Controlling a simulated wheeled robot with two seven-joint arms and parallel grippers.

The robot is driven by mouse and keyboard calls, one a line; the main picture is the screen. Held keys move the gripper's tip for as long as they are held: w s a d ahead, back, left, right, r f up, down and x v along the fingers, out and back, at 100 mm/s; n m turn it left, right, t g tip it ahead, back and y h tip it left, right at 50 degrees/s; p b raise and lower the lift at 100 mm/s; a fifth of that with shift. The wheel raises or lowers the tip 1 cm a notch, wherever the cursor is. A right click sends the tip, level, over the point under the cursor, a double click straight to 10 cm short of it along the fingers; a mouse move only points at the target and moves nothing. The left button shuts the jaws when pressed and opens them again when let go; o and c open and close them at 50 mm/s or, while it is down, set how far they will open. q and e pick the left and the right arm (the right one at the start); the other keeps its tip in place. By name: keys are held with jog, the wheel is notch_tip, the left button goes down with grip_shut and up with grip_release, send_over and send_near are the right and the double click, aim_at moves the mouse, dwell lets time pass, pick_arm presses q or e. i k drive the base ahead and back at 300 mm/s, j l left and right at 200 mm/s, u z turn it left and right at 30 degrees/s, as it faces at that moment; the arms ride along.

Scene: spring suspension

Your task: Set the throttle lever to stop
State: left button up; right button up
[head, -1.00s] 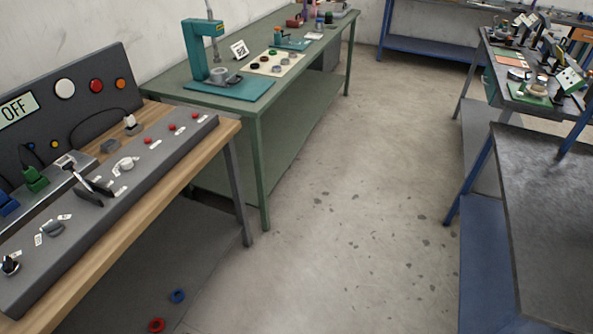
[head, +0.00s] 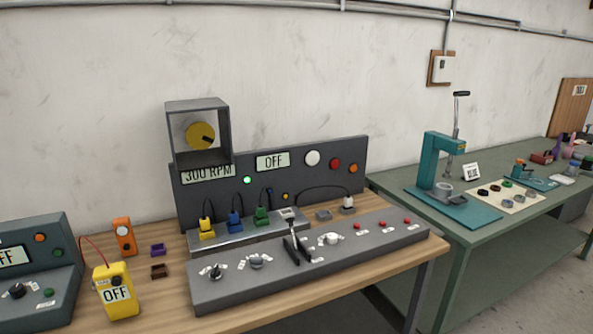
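The throttle lever appears to be the black lever (head: 293,244) standing up from the sloped grey control panel (head: 385,243), right of the middle of the panel. It has a light square top, and small white labels sit beside it, too small to read. Behind it, the upright dark panel (head: 345,172) carries one display reading 300 RPM (head: 208,173) and another reading OFF (head: 272,161). A green light (head: 247,180) glows between them. Neither of my grippers is in view.
A yellow meter reading OFF (head: 117,292) and an orange device (head: 124,236) stand left of the panel. Yellow, blue and green plugs (head: 261,216) sit behind it. A green bench with a teal press (head: 437,165) stands to the right.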

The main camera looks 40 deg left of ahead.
aim_at(290, 220)
jog(key=u, duration=1.35)
